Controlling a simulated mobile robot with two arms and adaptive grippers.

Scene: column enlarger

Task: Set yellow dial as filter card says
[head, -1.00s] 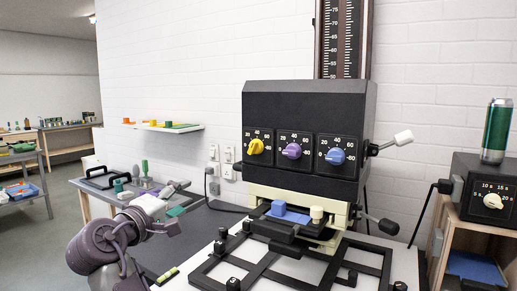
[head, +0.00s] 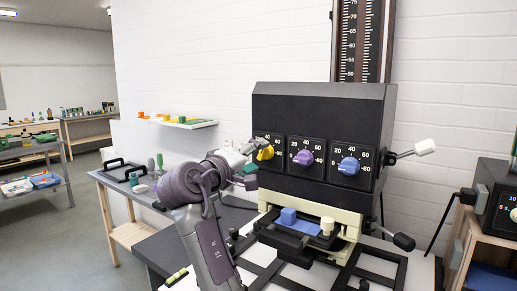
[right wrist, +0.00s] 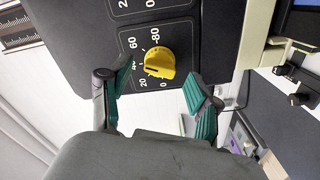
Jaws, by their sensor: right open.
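The yellow dial (head: 266,153) is the leftmost of three dials on the black enlarger head (head: 320,105). In the right wrist view the yellow dial (right wrist: 159,62) has a dark mark pointing left, close to the 40, which a finger partly covers. My right gripper (head: 253,157) is just left of and in front of the dial. In the right wrist view its green-padded fingers (right wrist: 160,74) are spread, with the dial seen between and beyond them. I see no contact. My left gripper is not in view. I cannot make out a readable filter card.
The purple dial (head: 303,157) and blue dial (head: 348,165) sit right of the yellow one. A white-knobbed lever (head: 424,147) sticks out right. A wall shelf (head: 185,122) hangs at left.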

